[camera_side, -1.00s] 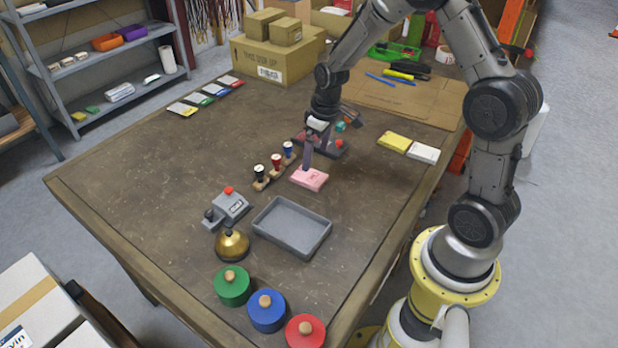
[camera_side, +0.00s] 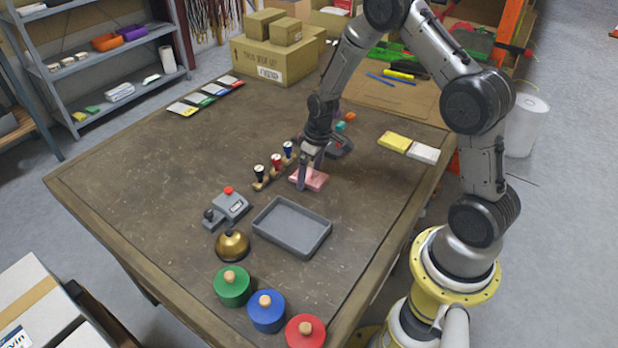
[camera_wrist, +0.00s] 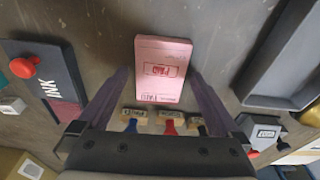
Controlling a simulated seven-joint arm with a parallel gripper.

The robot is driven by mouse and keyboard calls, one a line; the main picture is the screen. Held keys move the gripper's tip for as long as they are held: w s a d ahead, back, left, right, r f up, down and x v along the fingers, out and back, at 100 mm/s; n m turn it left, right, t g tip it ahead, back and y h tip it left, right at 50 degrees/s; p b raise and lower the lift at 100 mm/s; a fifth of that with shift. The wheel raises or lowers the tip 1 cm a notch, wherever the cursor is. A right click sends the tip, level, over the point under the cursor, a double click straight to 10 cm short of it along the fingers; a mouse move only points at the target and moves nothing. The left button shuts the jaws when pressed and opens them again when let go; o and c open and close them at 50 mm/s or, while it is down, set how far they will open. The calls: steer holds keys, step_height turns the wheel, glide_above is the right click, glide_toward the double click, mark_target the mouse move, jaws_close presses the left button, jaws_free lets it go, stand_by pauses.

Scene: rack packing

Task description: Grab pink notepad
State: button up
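The pink notepad (camera_side: 314,180) lies flat on the table, just behind the grey tray. In the wrist view the pink notepad (camera_wrist: 162,70) shows red "PAID" stamp marks and sits between the spread fingers. My gripper (camera_side: 302,182) is down at the notepad, with a finger in front of it in the side view. In the wrist view my gripper (camera_wrist: 158,80) is open, with one finger on each side of the pad and gaps visible. I cannot tell how far the fingertips are above the table.
The grey tray (camera_side: 264,238) is in front of the notepad. Yellow and white pads (camera_side: 408,147) lie to the right.

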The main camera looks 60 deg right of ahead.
steer(key=c, duration=1.2)
steer(key=shift+c, duration=0.4)
steer(key=shift+r, duration=0.1)
